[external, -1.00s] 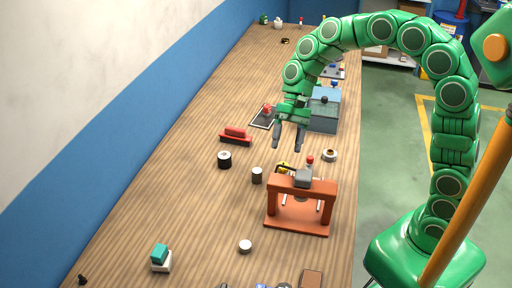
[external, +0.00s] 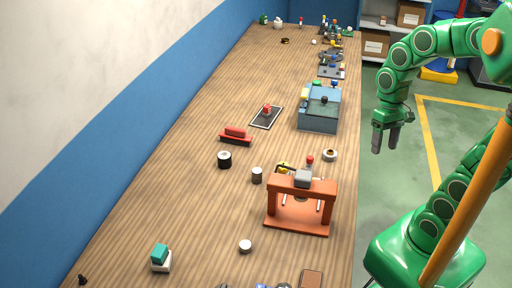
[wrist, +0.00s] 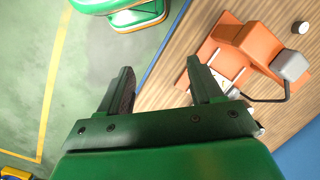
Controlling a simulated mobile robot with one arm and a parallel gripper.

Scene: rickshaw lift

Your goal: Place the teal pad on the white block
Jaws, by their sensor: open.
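The teal pad (external: 160,254) sits on top of the white block (external: 161,267) at the near left of the table in the external view. It looks slightly turned, and its exact alignment is too small to judge. My gripper (external: 387,145) is off the table's right side, above the green floor and far from the pad and block. It is open and empty in the wrist view (wrist: 163,80). The pad and block do not show in the wrist view.
An orange frame (external: 301,229) with a grey block (external: 303,178) stands near the table's right edge. A white disc (external: 245,247), dark cylinders (external: 224,160) and a blue-grey box (external: 318,121) are also on the table. The table's left strip is largely clear.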

